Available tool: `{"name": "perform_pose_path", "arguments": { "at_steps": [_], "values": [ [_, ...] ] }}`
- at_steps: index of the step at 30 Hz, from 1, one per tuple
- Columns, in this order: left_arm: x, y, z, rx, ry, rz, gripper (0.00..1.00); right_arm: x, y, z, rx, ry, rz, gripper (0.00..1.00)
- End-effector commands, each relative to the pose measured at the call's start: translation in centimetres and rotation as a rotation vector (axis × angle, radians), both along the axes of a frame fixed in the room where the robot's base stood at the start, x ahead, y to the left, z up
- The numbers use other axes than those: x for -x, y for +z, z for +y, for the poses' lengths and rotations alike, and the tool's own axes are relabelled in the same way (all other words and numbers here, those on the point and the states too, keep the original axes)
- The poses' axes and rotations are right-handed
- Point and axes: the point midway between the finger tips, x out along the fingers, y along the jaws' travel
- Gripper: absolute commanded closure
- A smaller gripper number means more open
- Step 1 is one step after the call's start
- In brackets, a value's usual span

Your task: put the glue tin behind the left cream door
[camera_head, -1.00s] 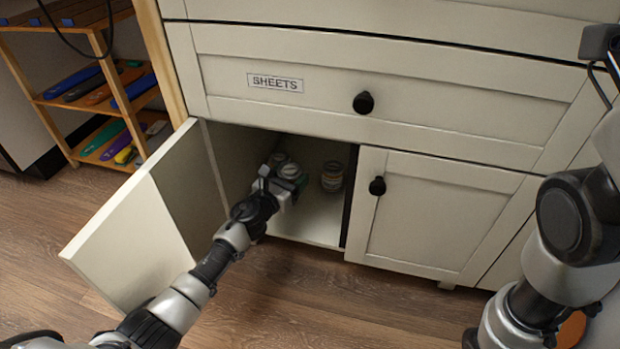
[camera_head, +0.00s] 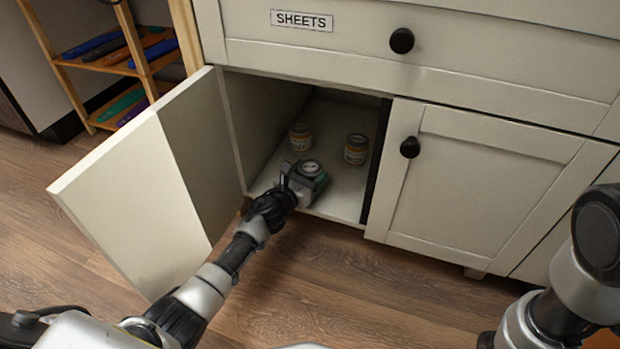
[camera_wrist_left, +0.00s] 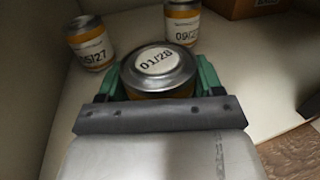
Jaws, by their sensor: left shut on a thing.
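The left cream door (camera_head: 150,180) stands wide open and swung out to the left. My left gripper (camera_head: 312,177) reaches into the open compartment near its front edge. It is shut on a glue tin (camera_head: 312,167), whose lid reads 01/28 in the left wrist view (camera_wrist_left: 157,65). The tin looks upright between the green fingers; whether its base touches the cabinet floor I cannot tell. Two similar tins with orange and white labels stand further in, one at the left (camera_head: 300,137) and one at the right (camera_head: 356,149). My right gripper is out of view.
The right cream door (camera_head: 480,190) with a black knob is shut. The SHEETS drawer (camera_head: 340,45) above is shut. A box (camera_wrist_left: 245,6) shows at the back in the wrist view. A wooden shelf (camera_head: 130,65) with coloured items stands at the left.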

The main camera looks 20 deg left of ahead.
Motion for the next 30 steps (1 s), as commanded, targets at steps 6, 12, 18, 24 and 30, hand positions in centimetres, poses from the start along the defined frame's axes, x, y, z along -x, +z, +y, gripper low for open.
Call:
{"name": "perform_pose_path", "arguments": {
  "at_steps": [6,12,18,24,30],
  "values": [
    [0.0,0.1,0.0,0.001,0.001,-0.001,0.65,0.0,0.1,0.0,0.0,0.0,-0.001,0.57],
    [0.0,-0.1,0.0,0.0,0.001,0.001,0.09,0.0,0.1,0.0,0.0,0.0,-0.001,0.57],
    [0.0,-0.1,0.0,0.0,0.001,0.001,0.08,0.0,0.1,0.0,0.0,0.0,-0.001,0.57],
    [0.6,0.2,0.2,-0.001,0.0,0.002,0.08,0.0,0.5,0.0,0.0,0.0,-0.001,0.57],
    [4.2,0.2,1.4,0.0,0.001,0.004,0.08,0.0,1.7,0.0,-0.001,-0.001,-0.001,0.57]
  ]
}}
